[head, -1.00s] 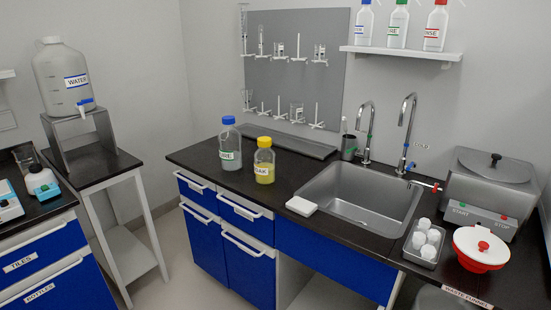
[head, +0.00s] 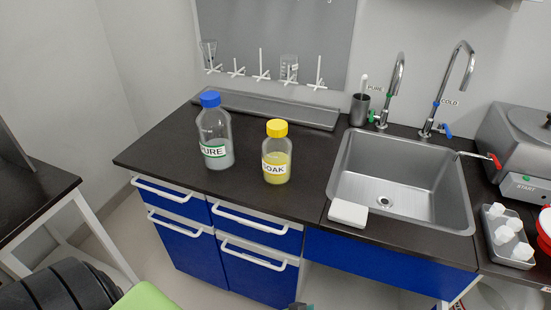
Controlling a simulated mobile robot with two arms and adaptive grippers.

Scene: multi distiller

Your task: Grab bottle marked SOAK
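The SOAK bottle (head: 276,158) stands upright on the black counter, left of the sink. It is clear with a yellow cap, yellow liquid and a white label whose left part is turned away, so I read only "OAK". Just left of it stands the PURE bottle (head: 214,135), with a blue cap and a green-edged label. The two bottles are apart. Part of my arm, black with a green piece, shows at the lower left edge. I see no gripper fingers, and nothing touches the SOAK bottle.
A sink (head: 395,190) with two taps lies to the right. A white block (head: 348,213) lies by its front left edge. A grey trough (head: 265,108) runs along the wall behind the bottles. The counter (head: 165,155) is bare left of the PURE bottle and in front of both.

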